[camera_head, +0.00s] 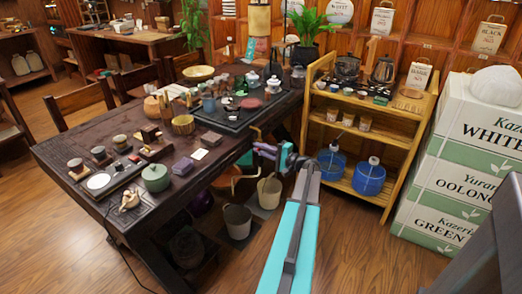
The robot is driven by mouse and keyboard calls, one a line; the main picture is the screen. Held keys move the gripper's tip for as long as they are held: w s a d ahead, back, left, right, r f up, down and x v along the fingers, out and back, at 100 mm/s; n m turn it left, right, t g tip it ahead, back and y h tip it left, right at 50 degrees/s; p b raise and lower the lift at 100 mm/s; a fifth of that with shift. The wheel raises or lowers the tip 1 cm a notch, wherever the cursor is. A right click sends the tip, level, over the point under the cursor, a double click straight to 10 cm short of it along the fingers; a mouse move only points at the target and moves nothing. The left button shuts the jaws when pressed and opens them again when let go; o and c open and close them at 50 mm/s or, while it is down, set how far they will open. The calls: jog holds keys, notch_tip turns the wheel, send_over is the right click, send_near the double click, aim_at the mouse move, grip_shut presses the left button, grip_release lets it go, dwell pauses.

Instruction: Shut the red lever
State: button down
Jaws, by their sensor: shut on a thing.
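My arm reaches up from the bottom middle of the head view. My gripper (264,149) is at its far end, just off the right edge of the long dark tea table. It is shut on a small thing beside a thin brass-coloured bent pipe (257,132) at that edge. The thing in the jaws is too small and too covered to make out. I cannot clearly pick out the red lever or tell its position; it may be hidden by the gripper.
The dark tea table (75,146) carries cups, a green teapot (155,177) and trays. Buckets (237,221) stand below my gripper. To the right are a wooden shelf (399,139) with blue water jugs (369,179) and stacked tea boxes (462,165).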

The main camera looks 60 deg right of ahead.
jog(key=shift+f+n+b, duration=0.4)
jog(key=shift+n+b, duration=0.4)
jog(key=shift+b, duration=0.9)
jog(key=c, duration=1.8)
grip_release()
jog(key=shift+o, duration=0.2)
jog(key=shift+s, duration=0.15)
jog(key=s, duration=1.3)
jog(key=shift+s, duration=0.3)
jog(key=shift+a, duration=0.1)
